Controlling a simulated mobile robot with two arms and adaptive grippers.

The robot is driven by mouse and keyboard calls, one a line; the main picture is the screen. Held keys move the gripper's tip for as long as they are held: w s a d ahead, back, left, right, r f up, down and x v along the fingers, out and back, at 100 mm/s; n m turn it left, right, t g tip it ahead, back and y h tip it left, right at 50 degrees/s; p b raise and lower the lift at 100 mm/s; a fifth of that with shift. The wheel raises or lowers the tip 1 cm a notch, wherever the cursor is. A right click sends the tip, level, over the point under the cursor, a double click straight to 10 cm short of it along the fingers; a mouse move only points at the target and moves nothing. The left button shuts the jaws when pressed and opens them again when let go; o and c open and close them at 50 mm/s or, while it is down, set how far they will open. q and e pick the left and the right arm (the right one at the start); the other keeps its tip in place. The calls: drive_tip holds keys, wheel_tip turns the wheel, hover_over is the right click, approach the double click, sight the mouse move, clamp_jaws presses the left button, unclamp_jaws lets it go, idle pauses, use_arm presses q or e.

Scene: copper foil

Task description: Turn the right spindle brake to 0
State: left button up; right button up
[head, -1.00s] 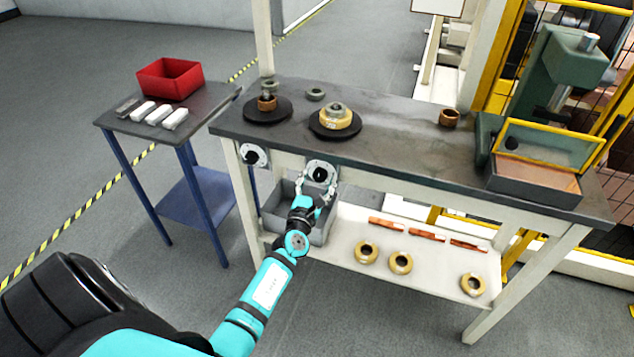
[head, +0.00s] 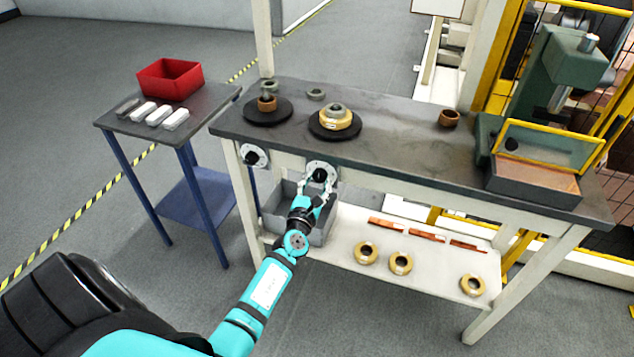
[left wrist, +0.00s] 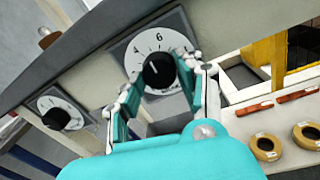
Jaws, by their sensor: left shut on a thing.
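The right spindle brake is a black knob (head: 320,175) on a pale numbered dial plate, on the bench's front edge below the right turntable. In the left wrist view, the knob (left wrist: 158,70) sits between my left fingers. A short white mark on it points up and slightly left, between the 4 and the 6; the fingers cover other numbers. My left gripper (head: 318,188) is shut on this knob. The left spindle brake (head: 254,156) is a similar dial to the left, also in the left wrist view (left wrist: 58,117). My right gripper is out of view.
Above the dials, the bench top (head: 400,140) carries two black turntables with rings and coils. A grey bin (head: 282,205) stands below, close to my left wrist. The lower shelf (head: 345,225) holds yellow coils and copper strips. A side table with a red bin (head: 170,80) is at left.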

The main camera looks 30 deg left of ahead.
use_arm(q)
drive_tip(key=n, duration=0.7)
drive_tip(key=shift+n+h, duration=0.3)
drive_tip(key=shift+h, duration=0.1)
drive_tip(key=n, duration=0.4)
drive_tip(key=shift+g, duration=0.3)
drive_tip(key=n, duration=0.3)
drive_tip(key=shift+r+n+h, duration=0.1)
drive_tip(key=shift+n+h, duration=0.2)
drive_tip(key=n, duration=0.5)
drive_tip(key=shift+h, duration=0.3)
drive_tip(key=n+p, duration=0.1)
drive_tip(key=n, duration=0.4)
drive_tip(key=shift+a+h, duration=0.1)
drive_tip(key=shift+h, duration=0.2)
drive_tip(key=shift+n, duration=0.3)
drive_tip(key=o, duration=1.1)
